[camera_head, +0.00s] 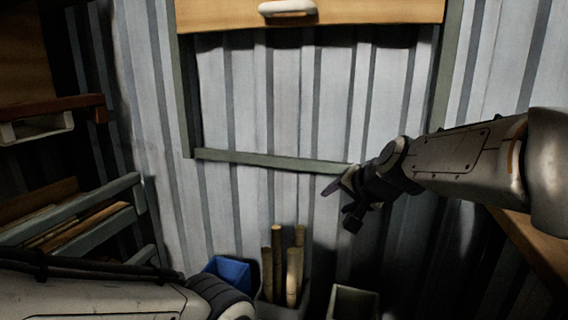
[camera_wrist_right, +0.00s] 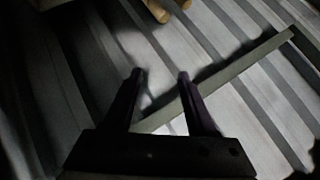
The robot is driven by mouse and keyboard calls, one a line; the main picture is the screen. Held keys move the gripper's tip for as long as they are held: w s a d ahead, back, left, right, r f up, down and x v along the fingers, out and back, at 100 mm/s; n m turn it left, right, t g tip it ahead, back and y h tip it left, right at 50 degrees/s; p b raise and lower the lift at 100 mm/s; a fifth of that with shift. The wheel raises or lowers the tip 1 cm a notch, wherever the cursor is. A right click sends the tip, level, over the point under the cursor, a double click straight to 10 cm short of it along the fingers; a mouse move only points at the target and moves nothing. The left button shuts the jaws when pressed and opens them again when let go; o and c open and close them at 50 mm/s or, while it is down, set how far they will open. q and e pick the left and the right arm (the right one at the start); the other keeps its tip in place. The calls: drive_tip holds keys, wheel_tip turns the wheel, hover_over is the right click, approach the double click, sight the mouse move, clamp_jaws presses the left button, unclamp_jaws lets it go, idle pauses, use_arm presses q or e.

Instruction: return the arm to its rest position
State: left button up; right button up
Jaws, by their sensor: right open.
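My right arm (camera_head: 470,158) reaches in from the right in the head view. Its gripper (camera_head: 338,200) hangs in front of the corrugated wall, by the right part of the green-grey crossbar. In the right wrist view the two dark fingers (camera_wrist_right: 162,82) stand apart with nothing between them, and the wall and bar show beyond. My left arm (camera_head: 110,298) lies low across the bottom left of the head view. Its gripper is out of the frame.
A wooden drawer or cabinet (camera_head: 350,12) with a pale handle hangs above the crossbar (camera_head: 270,162). Below stand a blue bin (camera_head: 230,270), a bin with several wooden rods (camera_head: 277,255) and a pale box (camera_head: 353,301). A rack (camera_head: 90,225) is at left, a wooden top (camera_head: 535,245) at right.

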drive_tip(key=s+d+f+n+g+h, duration=0.2)
drive_tip(key=s+d+f+n+g, duration=0.15)
drive_tip(key=s+f, duration=0.75)
drive_tip(key=s+d+f+n+g+h, duration=0.1)
drive_tip(key=s+d+f+n+g, duration=0.25)
drive_tip(key=s+f, duration=0.65)
drive_tip(key=s+a+r+n+g+y+p, duration=0.1)
drive_tip(key=s+a+r+n+p, duration=0.15)
drive_tip(key=s+a, duration=0.4)
drive_tip(key=s+a+r+n+g+p, duration=0.1)
drive_tip(key=s+a+r+n+g, duration=0.1)
drive_tip(key=s+a+r+n, duration=0.45)
wheel_tip(320, 180, up, 36)
drive_tip(key=w+a+m+p, duration=0.1)
drive_tip(key=m+p, duration=0.1)
drive_tip(key=p, duration=3.5)
drive_tip(key=shift+w+f, duration=0.2)
drive_tip(key=shift+w, duration=0.1)
